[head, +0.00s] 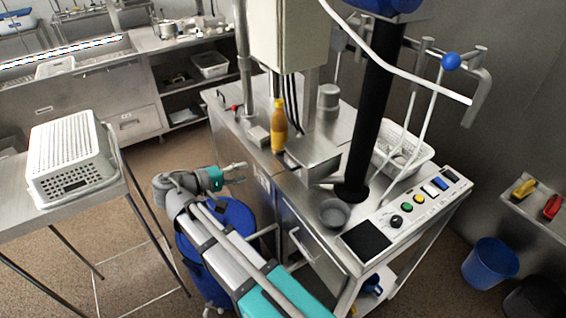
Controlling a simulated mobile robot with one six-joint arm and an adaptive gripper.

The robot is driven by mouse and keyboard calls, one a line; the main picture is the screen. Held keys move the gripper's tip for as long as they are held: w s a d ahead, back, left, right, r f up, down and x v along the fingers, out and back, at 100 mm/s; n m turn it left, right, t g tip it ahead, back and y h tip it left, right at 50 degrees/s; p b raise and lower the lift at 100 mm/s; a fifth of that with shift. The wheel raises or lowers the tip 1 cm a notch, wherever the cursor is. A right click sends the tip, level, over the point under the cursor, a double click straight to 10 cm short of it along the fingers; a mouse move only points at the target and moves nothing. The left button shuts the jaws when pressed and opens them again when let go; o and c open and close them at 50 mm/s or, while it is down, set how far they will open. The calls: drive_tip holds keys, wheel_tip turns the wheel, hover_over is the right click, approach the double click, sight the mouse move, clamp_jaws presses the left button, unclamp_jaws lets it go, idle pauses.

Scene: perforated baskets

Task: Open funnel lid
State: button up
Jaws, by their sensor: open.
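My gripper (242,172) is at the end of my grey and teal arm, left of the steel machine (238,143). It is open and holds nothing. It is apart from the upper parts of the machine. A blue part (378,6) sits above the black upright tube (376,105) and is cut off by the top edge. It may belong to the funnel; I cannot tell whether a lid is there or how it stands.
A yellow bottle (279,128) and a small grey bowl (334,213) stand on the machine. A white perforated basket (403,150) sits behind the control panel (403,217). Another basket (70,155) is on the left table. A blue bucket (490,264) stands at right.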

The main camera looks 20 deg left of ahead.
sight(283, 162)
drive_tip(key=shift+b+x, duration=1.45)
drive_tip(key=shift+x, duration=5.45)
clamp_jaws()
